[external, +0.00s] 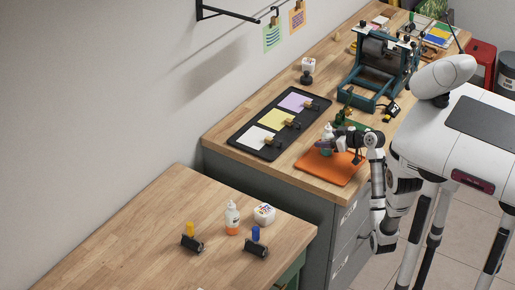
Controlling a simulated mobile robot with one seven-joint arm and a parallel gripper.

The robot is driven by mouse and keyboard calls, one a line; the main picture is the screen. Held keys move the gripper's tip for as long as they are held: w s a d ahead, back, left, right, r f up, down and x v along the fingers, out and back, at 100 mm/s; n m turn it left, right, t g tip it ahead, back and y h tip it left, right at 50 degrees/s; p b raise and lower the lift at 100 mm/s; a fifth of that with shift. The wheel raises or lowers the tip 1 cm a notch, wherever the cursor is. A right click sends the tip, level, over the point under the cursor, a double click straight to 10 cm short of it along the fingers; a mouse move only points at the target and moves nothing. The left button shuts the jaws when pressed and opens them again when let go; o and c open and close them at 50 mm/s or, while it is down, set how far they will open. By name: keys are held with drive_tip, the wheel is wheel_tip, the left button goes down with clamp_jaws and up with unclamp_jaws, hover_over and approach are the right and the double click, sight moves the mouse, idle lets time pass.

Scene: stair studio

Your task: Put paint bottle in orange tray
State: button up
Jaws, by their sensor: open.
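The orange tray (328,170) is a flat orange piece near the front right corner of the far workbench. A small paint bottle (327,133) with a white top and a teal lower part stands upright at the tray's back edge area. My gripper (329,145) is open and low at this bottle, with its fingers partly covering it. I cannot tell whether the fingers touch it. The bottle's base is hard to make out, but it looks to be over the tray. Another bottle (232,218), white with orange paint, stands on the near table.
On the near table are a white patterned block (264,213) and two dark rollers with yellow (191,243) and blue (256,245) handles. A black tray (247,138) with coloured sheets lies left of the orange tray. A teal press (378,70) stands behind. A gap separates the tables.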

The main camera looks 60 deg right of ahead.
drive_tip(key=v, duration=0.8)
drive_tip(key=shift+s+r, duration=0.1)
drive_tip(key=p+v, duration=0.2)
drive_tip(key=p, duration=0.4)
drive_tip(key=shift+s+r, duration=0.15)
